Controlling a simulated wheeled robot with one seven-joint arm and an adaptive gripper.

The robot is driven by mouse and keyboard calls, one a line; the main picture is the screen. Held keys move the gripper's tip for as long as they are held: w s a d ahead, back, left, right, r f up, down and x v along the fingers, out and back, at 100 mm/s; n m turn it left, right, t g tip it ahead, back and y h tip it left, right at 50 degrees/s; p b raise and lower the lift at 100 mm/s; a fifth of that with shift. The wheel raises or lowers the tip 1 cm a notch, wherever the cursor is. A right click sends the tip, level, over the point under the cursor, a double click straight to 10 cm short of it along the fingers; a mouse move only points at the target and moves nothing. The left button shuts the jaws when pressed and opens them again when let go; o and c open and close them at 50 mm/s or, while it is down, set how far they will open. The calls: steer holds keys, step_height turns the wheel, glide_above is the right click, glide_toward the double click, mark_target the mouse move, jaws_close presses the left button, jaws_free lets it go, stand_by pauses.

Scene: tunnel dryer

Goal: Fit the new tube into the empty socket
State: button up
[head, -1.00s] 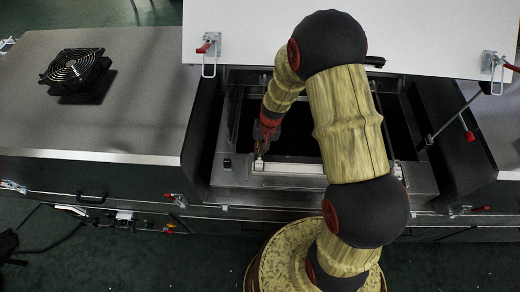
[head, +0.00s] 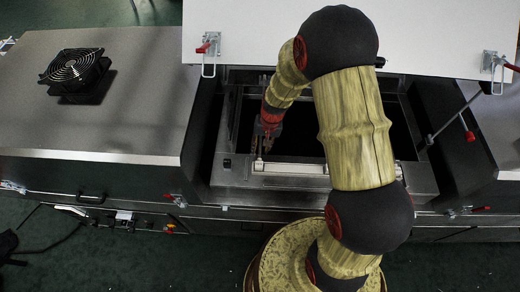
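A pale, tube-like bar (head: 290,168) lies along the front edge of the dryer's open bay; I cannot tell if it is the new tube or a fixed fitting. My arm crosses in front of its right part. My gripper (head: 264,150) points down just above the bar's left end. It is small and dark, so I cannot tell whether its fingers are open or shut, or whether they touch anything. The empty socket cannot be made out; the inside of the bay (head: 300,138) is very dark.
The raised white lid (head: 260,40) with red-handled latches stands behind the bay. A black fan (head: 75,72) sits on the grey top (head: 130,120) at left, which is otherwise clear. A thin strut (head: 452,117) with a red knob stands at right.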

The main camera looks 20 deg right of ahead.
step_height(320, 180, up, 9)
steer(key=d, duration=0.1)
steer(key=shift+s+d+r, duration=0.2)
steer(key=shift+s+d, duration=0.05)
steer(key=shift+s, duration=0.1)
stand_by(0.3)
steer(key=s+a+r+n+t+h+b, duration=0.1)
steer(key=s+r+n+t+b, duration=0.1)
steer(key=s+r+b, duration=0.4)
steer(key=s+r+n+t+b, duration=0.2)
steer(key=s+r+b, duration=0.5)
steer(key=s, duration=0.7)
steer(key=shift+s+a+n+t+h+b, duration=0.2)
steer(key=shift+a+n+t+h+b, duration=0.1)
steer(key=shift+a+t+h+b, duration=0.1)
